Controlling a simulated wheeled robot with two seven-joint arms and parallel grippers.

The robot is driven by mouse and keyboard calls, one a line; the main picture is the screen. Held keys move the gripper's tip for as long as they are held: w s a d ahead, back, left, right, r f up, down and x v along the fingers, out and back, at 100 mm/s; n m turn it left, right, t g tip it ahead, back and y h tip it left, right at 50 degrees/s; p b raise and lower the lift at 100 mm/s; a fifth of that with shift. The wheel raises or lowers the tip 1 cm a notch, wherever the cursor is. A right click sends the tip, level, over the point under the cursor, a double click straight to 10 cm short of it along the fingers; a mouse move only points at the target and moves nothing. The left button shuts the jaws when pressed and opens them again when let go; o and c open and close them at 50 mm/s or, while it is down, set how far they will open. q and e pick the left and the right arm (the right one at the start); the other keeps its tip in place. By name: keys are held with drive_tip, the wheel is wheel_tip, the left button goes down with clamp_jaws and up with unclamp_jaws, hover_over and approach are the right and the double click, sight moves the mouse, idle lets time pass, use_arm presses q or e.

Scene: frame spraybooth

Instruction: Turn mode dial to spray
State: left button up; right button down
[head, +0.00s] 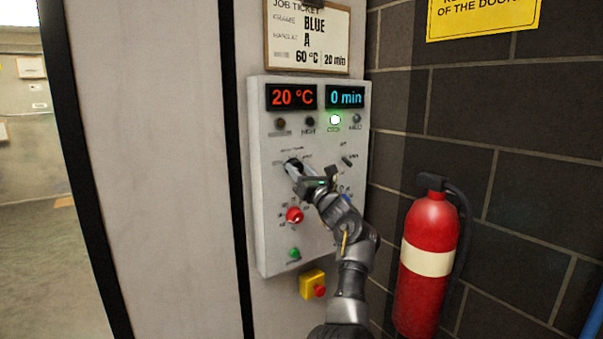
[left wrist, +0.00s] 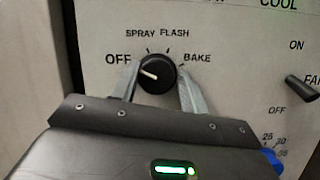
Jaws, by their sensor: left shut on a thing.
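The mode dial (left wrist: 157,76) is a round black knob on the grey control panel (head: 265,230). In the left wrist view its white pointer line points left and slightly up, towards the OFF label. SPRAY and FLASH are printed above the knob, and BAKE is at its right. My left gripper (left wrist: 155,90) is shut on the dial, with one finger at each side. In the head view the left gripper (head: 304,174) reaches the dial (head: 292,163) from the lower right and partly hides it. My right gripper is not in view.
The panel's displays (head: 291,97) read 20 °C and 0 min, with one lit lamp (head: 334,120) below. A red knob (head: 294,215), a green button (head: 294,253) and a fan switch (left wrist: 302,88) are nearby. A fire extinguisher (head: 430,225) stands at the right.

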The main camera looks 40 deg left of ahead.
use_arm(q)
drive_tip(key=shift+s+f+m+t+b, duration=0.15)
drive_tip(key=shift+m+t+b, duration=0.4)
drive_tip(key=shift+m, duration=0.55)
drive_tip(key=m+t+h, duration=0.1)
drive_tip(key=m, duration=0.2)
drive_tip(key=shift+a+m+t, duration=0.1)
drive_tip(key=shift+m+t, duration=0.2)
drive_tip(key=shift+t, duration=0.05)
drive_tip(key=shift+s+r+m+t+h, duration=0.1)
drive_tip(key=shift+r+m+t+h, duration=0.1)
drive_tip(key=shift+m, duration=0.3)
drive_tip(key=shift+r+m+t+h, duration=0.1)
drive_tip(key=shift+m+h, duration=0.1)
drive_tip(key=shift+m, duration=0.3)
drive_tip(key=shift+r+m+t+h, duration=0.1)
drive_tip(key=shift+m+t+h, duration=0.6)
drive_tip(key=shift+m, duration=1.3)
drive_tip(key=shift+r, duration=0.1)
drive_tip(key=o, duration=0.8)
drive_tip(key=shift+o, duration=0.3)
drive_tip(key=shift+s, duration=0.1)
